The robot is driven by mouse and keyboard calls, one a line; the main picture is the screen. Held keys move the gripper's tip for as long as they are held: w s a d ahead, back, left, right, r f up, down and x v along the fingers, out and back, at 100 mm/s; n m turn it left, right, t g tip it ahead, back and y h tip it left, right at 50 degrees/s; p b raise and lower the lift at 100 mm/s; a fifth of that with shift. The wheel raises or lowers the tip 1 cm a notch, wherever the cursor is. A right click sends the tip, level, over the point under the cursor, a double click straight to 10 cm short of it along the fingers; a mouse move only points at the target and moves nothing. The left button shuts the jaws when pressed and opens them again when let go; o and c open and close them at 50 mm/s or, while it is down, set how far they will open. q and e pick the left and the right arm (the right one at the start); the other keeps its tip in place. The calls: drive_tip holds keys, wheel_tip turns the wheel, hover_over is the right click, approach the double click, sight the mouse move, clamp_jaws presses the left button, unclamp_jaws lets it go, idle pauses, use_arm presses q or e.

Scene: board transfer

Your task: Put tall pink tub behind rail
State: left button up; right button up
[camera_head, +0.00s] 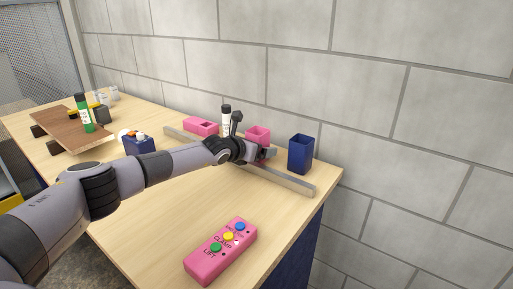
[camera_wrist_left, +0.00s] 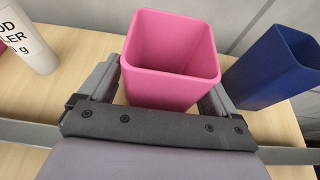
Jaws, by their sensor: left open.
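The tall pink tub (camera_head: 258,134) stands upright on the far side of the long grey rail (camera_head: 290,182), near the wall. In the left wrist view the tub (camera_wrist_left: 172,90) shows its open, empty-looking top. My left gripper (camera_head: 264,154) reaches over the rail to the tub. In the wrist view its open fingers (camera_wrist_left: 160,97) lie on either side of the tub; I cannot tell whether they touch it. The tub's base is hidden behind the gripper. The rail (camera_wrist_left: 25,133) runs beneath the gripper there. My right gripper is not in view.
A dark blue tub (camera_head: 300,155) stands right of the pink one. A white bottle (camera_head: 225,118) and a low pink box (camera_head: 201,126) stand to the left. A pink button box (camera_head: 221,250) lies in front. A brown board (camera_head: 72,130) with a green bottle (camera_head: 83,113) is far left.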

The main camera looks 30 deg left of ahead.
use_arm(q)
drive_tip(key=shift+s+r, duration=0.1)
drive_tip(key=shift+r, duration=0.1)
drive_tip(key=shift+s+r+p, duration=0.15)
drive_tip(key=shift+s+p, duration=0.3)
drive_tip(key=shift+s, duration=0.2)
drive_tip(key=shift+b+v, duration=0.6)
drive_tip(key=shift+v, duration=4.65)
drive_tip(key=shift+a+r, duration=0.1)
